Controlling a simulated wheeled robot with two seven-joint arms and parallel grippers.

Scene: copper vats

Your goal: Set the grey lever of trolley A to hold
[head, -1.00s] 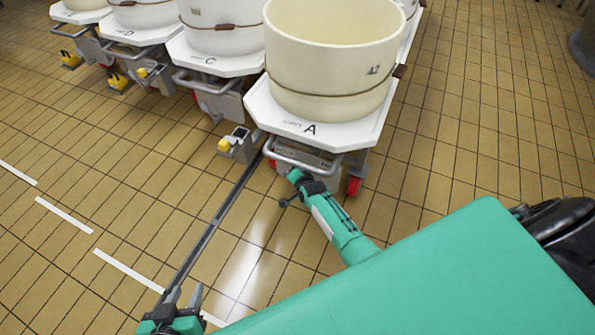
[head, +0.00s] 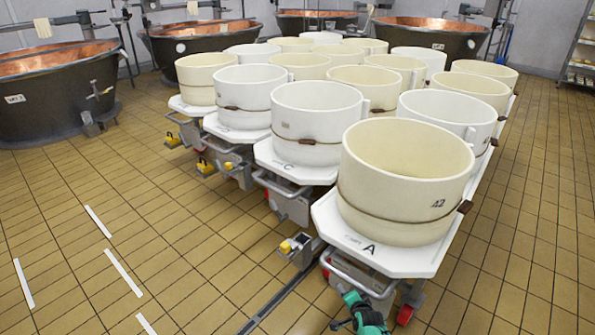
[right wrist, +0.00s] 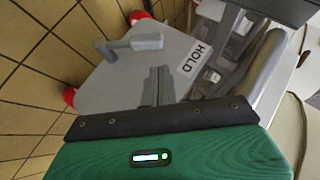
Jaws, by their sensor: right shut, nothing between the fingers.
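Trolley A (head: 330,222) stands front right in the head view, with a cream vat (head: 405,185) on its white top. In the right wrist view its grey lever (right wrist: 130,45) stands out over a grey plate (right wrist: 112,78). The lever's thick end points right, towards the HOLD label (right wrist: 195,58), with a gap between. My right gripper (right wrist: 158,82) is shut and empty, its fingertips just below the lever's thick end in the picture. I cannot tell whether they touch it. No other lever label is readable. My left gripper is not in view.
A grey bar of the trolley (right wrist: 262,65) is close on the right in the wrist view. Trolley C (head: 296,166) and other vat trolleys stand left of and behind A. The tiled floor at left is open.

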